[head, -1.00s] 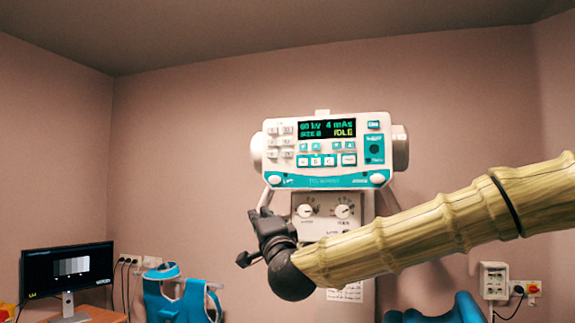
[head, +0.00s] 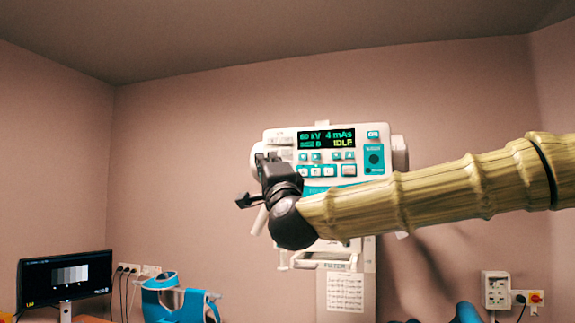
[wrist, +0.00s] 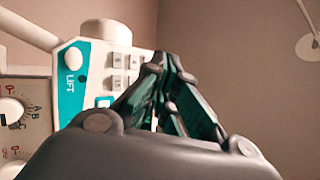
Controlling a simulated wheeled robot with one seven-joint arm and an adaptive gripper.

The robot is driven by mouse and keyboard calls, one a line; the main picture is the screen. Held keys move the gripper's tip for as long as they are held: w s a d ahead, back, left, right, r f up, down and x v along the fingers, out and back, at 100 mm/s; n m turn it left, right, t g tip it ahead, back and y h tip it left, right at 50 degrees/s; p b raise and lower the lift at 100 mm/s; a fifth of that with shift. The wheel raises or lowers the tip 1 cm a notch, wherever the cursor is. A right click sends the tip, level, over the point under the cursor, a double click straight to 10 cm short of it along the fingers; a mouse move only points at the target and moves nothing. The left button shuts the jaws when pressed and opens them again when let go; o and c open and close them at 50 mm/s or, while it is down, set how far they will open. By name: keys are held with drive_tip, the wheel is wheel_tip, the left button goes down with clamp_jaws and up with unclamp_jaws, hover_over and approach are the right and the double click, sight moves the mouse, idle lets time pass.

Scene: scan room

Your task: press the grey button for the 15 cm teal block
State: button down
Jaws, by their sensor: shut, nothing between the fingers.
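The white and teal control panel (head: 313,168) stands on the wall unit ahead, with a lit display (head: 326,138) reading 4 mAs and IDLE. In the wrist view my gripper (wrist: 170,66) also covers part of the panel. Grey buttons (wrist: 118,61) show just left of the fingers, near a teal area marked LIFT (wrist: 71,82). Their labels are too small to read. I cannot tell whether the fingertips touch the panel. No teal block is recognisable.
My arm crosses the panel's lower edge from the right. A filter holder (head: 330,263) and a notice (head: 345,291) show below. The upper wall is clear.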

drive_tip(key=w+d+p, duration=0.2)
drive_tip(key=w, duration=0.6)
drive_tip(key=shift+d, duration=0.3)
drive_tip(key=shift+w+d+b, duration=0.2)
drive_tip(key=shift+w+b, duration=0.35)
drive_tip(key=shift+w, duration=0.25)
idle(2.1)
drive_tip(key=shift+s, duration=0.1)
idle(0.3)
drive_tip(key=shift+s+a+b, duration=0.25)
drive_tip(key=shift+s+b, duration=0.3)
drive_tip(key=shift+s, duration=0.15)
drive_tip(key=s+b, duration=0.1)
drive_tip(key=s+a, duration=0.1)
drive_tip(key=s, duration=0.1)
drive_tip(key=s+b, duration=0.1)
drive_tip(key=shift+s+a+b, duration=0.25)
drive_tip(key=shift+s+b, duration=0.1)
